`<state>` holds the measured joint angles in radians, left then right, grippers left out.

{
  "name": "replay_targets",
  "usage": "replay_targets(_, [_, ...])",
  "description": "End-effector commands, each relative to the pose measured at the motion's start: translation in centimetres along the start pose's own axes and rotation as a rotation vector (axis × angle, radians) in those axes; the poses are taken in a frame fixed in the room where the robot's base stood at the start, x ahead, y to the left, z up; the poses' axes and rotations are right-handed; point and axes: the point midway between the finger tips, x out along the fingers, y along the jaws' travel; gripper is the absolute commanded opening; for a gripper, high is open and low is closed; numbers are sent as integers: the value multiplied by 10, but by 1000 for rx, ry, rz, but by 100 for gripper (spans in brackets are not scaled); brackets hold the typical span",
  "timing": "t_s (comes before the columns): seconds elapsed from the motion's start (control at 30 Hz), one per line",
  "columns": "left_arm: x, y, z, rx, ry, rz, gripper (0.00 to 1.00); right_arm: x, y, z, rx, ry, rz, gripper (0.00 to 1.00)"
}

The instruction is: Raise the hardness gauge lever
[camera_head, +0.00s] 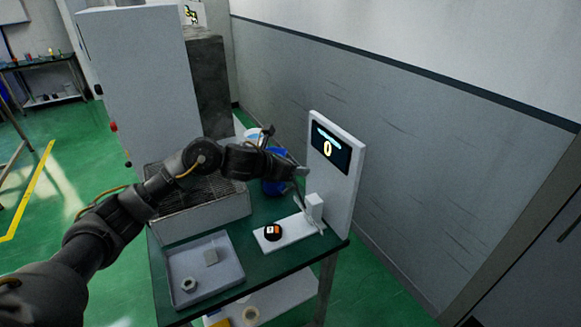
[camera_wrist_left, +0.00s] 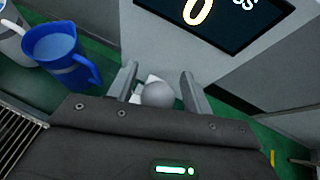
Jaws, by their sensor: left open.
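The hardness gauge (camera_head: 345,188) is a white upright panel with a dark screen (camera_head: 331,149) reading 0, standing on a white base on the green table. A small white block (camera_head: 314,206) sits low on its front, with a thin grey lever beside it, partly hard to make out. My left gripper (camera_head: 302,173) is in front of the panel, above the base. In the left wrist view, its two fingers are apart, and a round grey knob (camera_wrist_left: 158,94) shows between them. I cannot tell whether they touch it. My right gripper is not in view.
A black round piece with an orange-and-white top (camera_head: 272,232) lies on the base. A grey tray (camera_head: 206,287) with small parts is at the front left. A blue jug (camera_wrist_left: 62,55) stands behind my left gripper. A grated metal box (camera_head: 203,208) is under my left arm.

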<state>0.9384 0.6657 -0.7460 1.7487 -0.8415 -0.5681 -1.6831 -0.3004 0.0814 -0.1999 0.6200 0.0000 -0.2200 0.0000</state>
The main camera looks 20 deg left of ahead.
Motion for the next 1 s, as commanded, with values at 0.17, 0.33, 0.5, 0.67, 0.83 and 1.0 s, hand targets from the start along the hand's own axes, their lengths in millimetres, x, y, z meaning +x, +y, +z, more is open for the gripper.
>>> replay_targets(0.17, [-21,0,0,5,-4,1,50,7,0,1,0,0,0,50])
replay_targets(0.33, [-56,0,0,7,-2,0,50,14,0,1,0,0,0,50])
replay_targets(0.5, [-85,-1,0,5,-1,-1,50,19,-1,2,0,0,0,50])
replay_targets(0.67, [-100,-2,0,4,2,-3,50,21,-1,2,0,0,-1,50])
replay_targets(0.83, [-104,-2,0,2,4,-2,50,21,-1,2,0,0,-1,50])
replay_targets(1.0, [-104,-2,0,2,3,-2,48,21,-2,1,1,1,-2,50])
